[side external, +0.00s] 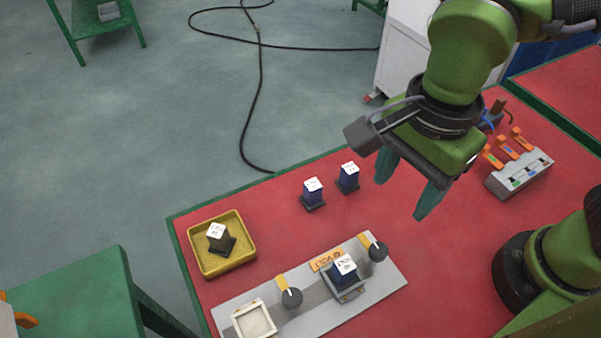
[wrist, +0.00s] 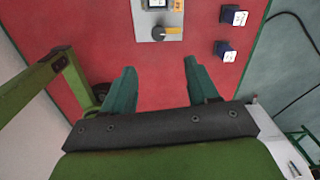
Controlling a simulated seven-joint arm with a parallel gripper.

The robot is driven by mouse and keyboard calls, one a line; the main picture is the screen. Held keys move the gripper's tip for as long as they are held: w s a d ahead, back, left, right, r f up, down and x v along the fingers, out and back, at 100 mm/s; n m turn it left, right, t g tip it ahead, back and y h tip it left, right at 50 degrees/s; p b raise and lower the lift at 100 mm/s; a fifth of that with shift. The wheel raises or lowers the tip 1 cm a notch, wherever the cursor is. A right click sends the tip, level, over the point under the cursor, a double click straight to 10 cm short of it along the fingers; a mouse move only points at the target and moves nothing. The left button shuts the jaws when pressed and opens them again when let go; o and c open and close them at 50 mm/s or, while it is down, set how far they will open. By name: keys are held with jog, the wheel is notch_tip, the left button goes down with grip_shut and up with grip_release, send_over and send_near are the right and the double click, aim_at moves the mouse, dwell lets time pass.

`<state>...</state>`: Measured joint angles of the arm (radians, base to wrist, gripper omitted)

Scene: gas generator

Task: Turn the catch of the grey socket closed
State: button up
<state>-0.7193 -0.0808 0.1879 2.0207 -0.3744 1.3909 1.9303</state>
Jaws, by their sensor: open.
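The grey socket (side external: 350,294) is on a pale grey board on the red table. A dark blue block with a white labelled top (side external: 344,266) sits in it. My gripper (side external: 408,183) is open and empty, above the table to the right of the blocks. In the wrist view my gripper's fingers (wrist: 159,74) are apart, with the catch beyond their tips.
A second knob (side external: 291,298) and a cream-framed socket (side external: 254,319) are on the board's left part. Two blue blocks (side external: 313,192) (side external: 348,177) stand behind the board. A yellow tray (side external: 206,264) holds a brown block. A grey switch box (side external: 519,174) stands at right.

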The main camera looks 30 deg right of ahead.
aim_at(381, 249)
jog(key=f+m, duration=0.1)
jog(key=f, duration=0.4)
jog(key=f+m, duration=0.1)
jog(key=f, duration=0.5)
jog(key=f+m, duration=0.1)
jog(key=f, duration=0.4)
jog(key=shift+s+d+f+m, duration=0.1)
jog(key=shift+d+f+m, duration=0.1)
jog(key=shift+m, duration=0.2)
jog(key=c, duration=1)
jog(key=shift+c, duration=0.2)
